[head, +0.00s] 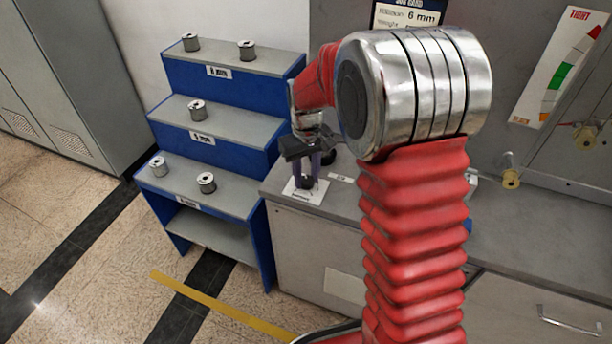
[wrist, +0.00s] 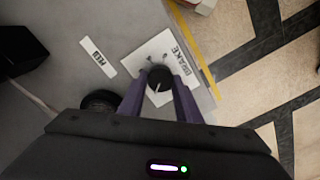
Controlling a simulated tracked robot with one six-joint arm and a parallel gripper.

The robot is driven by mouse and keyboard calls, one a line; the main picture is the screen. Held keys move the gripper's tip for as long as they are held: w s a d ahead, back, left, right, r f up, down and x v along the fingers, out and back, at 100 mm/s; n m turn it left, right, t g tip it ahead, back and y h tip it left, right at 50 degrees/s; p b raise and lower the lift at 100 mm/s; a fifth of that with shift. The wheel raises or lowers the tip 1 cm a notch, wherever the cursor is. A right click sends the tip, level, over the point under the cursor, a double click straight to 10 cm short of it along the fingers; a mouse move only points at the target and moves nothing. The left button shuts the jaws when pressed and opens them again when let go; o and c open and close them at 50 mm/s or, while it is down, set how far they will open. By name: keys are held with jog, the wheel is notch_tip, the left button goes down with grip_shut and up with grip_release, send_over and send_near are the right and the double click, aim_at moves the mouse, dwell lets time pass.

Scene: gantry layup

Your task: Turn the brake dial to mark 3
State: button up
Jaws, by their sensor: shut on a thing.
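The brake dial (wrist: 160,77) is a black knob with a pale pointer line, on a white plate (wrist: 148,51) lettered BRAKE. In the head view the dial (head: 306,182) stands on its plate (head: 312,196) at the left front corner of the grey counter. My gripper (wrist: 160,84) points down over it, with its two purple fingers shut on the knob's sides. My gripper also shows in the head view (head: 307,171), left of my red arm. The plate's marks are too small to read, so I cannot tell the dial's setting.
A label reading RED (wrist: 98,58) lies beside the plate. A round black thing (wrist: 101,101) is close to the fingers. Left of the counter stands a blue stepped rack (head: 238,160) with several spools. A tension gauge (head: 558,68) hangs at the right.

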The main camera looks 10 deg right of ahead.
aim_at(307, 179)
jog(key=m, duration=0.3)
jog(key=shift+m, duration=2.2)
jog(key=o, duration=1.1)
jog(key=shift+d, duration=0.1)
jog(key=shift+c, duration=0.2)
notch_tip(307, 179, up, 14)
jog(key=shift+f, duration=0.15)
